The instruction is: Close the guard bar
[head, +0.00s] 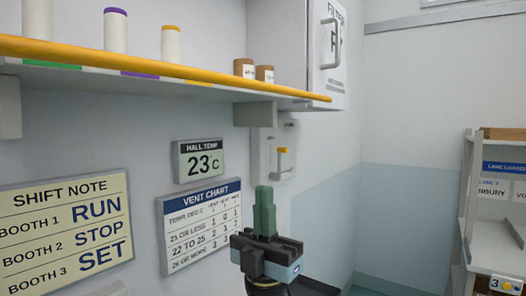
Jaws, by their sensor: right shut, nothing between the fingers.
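A long yellow bar (160,67) runs along the front edge of the wall shelf at the upper left; it looks like the guard bar. Its right end is near the white cabinet. My right gripper (264,196) is below the shelf near the middle of the view, with its green fingers pointing up. The fingers are together and hold nothing. The gripper is apart from the bar. My left gripper is not in view.
The shelf holds white containers (171,43) and small brown jars (265,74). A wall box with a yellow-topped lever (282,160) is behind my right gripper. Signs, including the shift note (65,232), hang at left. A rack (468,200) stands at right.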

